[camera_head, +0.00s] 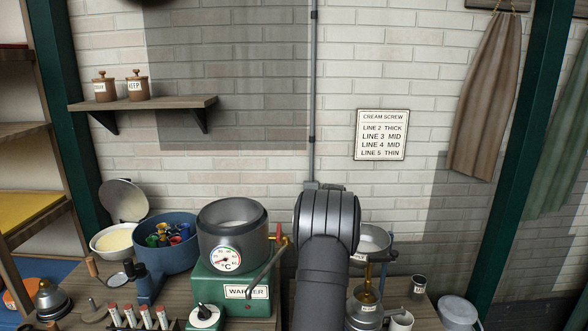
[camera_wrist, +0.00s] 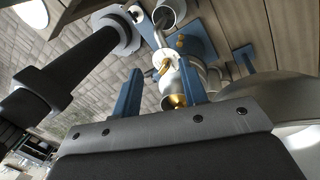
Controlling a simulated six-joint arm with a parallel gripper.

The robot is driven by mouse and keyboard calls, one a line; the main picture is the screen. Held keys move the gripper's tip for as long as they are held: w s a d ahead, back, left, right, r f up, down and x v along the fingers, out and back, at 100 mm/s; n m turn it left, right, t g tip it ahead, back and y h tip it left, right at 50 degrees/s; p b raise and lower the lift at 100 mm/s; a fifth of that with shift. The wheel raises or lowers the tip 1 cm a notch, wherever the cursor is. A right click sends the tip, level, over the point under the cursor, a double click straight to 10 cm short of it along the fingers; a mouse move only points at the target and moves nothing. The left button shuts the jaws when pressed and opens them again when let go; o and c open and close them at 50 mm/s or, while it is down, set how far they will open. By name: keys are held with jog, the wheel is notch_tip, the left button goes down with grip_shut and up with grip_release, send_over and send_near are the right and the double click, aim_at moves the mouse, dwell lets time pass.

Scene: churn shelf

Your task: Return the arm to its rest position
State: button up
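My gripper (camera_wrist: 160,84) shows in the wrist view as two blue fingers standing well apart. It looks open, with nothing clearly held. A metal vessel with a golden part (camera_wrist: 177,101) shows between and beyond the fingers; its distance is hard to judge. In the head view my dark arm (camera_head: 325,225) rises at the middle front, and my gripper cannot be made out there.
Left of my arm stands the green warmer (camera_head: 232,286) with a grey pot (camera_head: 232,232). Right are a metal cup with a golden part (camera_head: 364,308) and a white lidded tub (camera_head: 457,309). A wall shelf (camera_head: 150,103) holds two jars. The upper middle is clear.

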jog(key=x, duration=1.3)
jog(key=shift+s+f, duration=0.1)
jog(key=shift+f, duration=0.15)
jog(key=shift+s+a+f, duration=0.1)
jog(key=shift+s+f, duration=0.1)
jog(key=shift+f, duration=0.15)
jog(key=shift+s+n, duration=0.5)
jog(key=shift+n, duration=0.1)
jog(key=shift+o, duration=0.4)
jog(key=shift+r, duration=0.1)
